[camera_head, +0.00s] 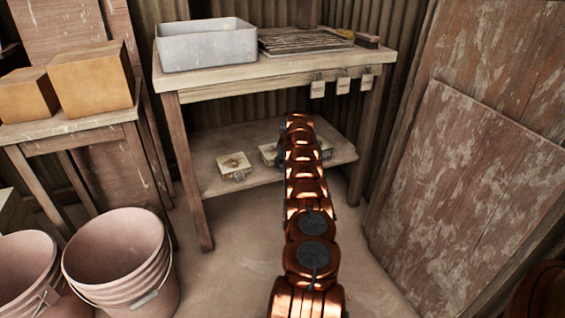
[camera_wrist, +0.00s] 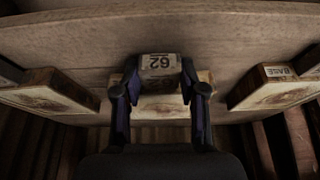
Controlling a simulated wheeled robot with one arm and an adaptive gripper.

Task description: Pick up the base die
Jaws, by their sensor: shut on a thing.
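In the wrist view, my gripper (camera_wrist: 160,80) is shut on a middle die (camera_wrist: 160,63), with one dark finger on each side. The pale label on this die looks like "62". A die marked "BASE" (camera_wrist: 279,72) lies to the right, apart from the fingers. Another die (camera_wrist: 48,91) lies to the left, its label not readable. In the head view, one die (camera_head: 235,164) shows on the left of the lower shelf. My arm hides the gripper there and covers part of the dies behind it; I cannot tell which is which.
The dies are on the lower shelf (camera_head: 215,181) of a wooden bench (camera_head: 270,73), below its top and between its legs. A grey tray (camera_head: 207,47) is on top. Tags (camera_head: 343,84) hang at the front edge. Buckets (camera_head: 122,262) stand at left; a board (camera_head: 460,190) leans at right.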

